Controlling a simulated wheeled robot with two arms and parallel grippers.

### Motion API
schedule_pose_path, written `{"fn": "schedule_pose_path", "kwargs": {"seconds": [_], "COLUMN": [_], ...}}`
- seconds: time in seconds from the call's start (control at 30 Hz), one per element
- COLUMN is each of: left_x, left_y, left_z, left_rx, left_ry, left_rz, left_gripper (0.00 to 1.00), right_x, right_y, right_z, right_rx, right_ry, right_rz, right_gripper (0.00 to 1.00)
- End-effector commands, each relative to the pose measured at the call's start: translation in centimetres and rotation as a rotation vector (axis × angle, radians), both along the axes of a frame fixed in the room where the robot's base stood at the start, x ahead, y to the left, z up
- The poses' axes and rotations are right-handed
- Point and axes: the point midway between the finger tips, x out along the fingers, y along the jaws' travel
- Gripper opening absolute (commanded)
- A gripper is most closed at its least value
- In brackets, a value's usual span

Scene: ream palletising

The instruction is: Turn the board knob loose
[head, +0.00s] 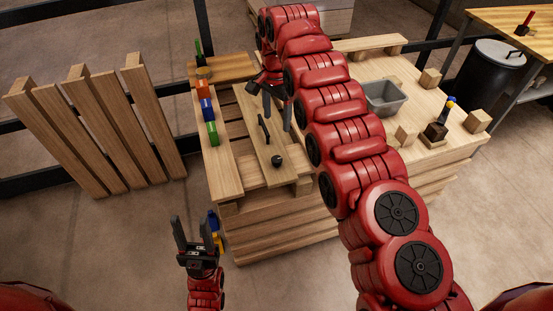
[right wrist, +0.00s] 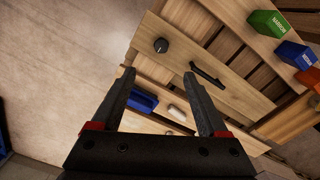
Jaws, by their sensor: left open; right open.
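The board (head: 262,135) lies on the slatted pallet stack and carries a dark bar handle (head: 263,131) and a round black knob (head: 277,161). In the right wrist view the knob (right wrist: 161,46) shows just past my fingertips, with the handle (right wrist: 207,72) to its right. My right gripper (head: 277,118) is open and empty, pointing down near the board, apart from the knob. Its fingers (right wrist: 159,74) also show in the right wrist view. My left gripper (head: 192,222) is open and empty, pointing up in front of the stack's left side.
Orange, blue and green blocks (head: 212,133) stand in a row on the plank left of the board. A grey tray (head: 385,98) and several wooden blocks are on the right. A slatted wooden panel (head: 97,125) leans at the left. My right arm crosses over the stack.

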Motion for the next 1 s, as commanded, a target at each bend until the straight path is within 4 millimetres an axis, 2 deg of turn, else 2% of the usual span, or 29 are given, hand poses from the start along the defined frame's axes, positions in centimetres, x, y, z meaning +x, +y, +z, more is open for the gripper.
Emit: {"fn": "schedule_pose_path", "kwargs": {"seconds": [0.2,0.37,0.6,0.73,0.8,1.0], "left_x": [0.0,0.0,0.0,0.0,0.0,0.0], "left_y": [0.0,0.0,0.0,0.0,0.0,0.0], "left_z": [-1.0,-0.4,0.1,-0.4,-1.5,-1.8], "left_rx": [0.0,0.0,0.0,0.0,0.0,0.0], "left_ry": [0.0,0.0,0.0,0.0,0.0,0.0], "left_rz": [0.0,0.0,0.0,0.0,0.0,0.0], "left_gripper": [0.5,0.5,0.5,0.5,0.5,0.5], "right_x": [0.1,0.1,0.0,0.0,0.0,0.1], "right_y": [-0.1,0.0,0.0,0.1,0.2,0.1], "right_z": [-2.8,-5.6,-11.5,-14.5,-16.0,-17.1], "right_rx": [0.002,0.004,0.001,0.001,0.002,0.003], "right_ry": [-0.002,-0.003,0.0,-0.003,-0.004,-0.006], "right_rz": [0.0,0.0,0.001,0.003,0.003,0.003], "right_gripper": [0.77,0.77,0.77,0.77,0.77,0.77]}}
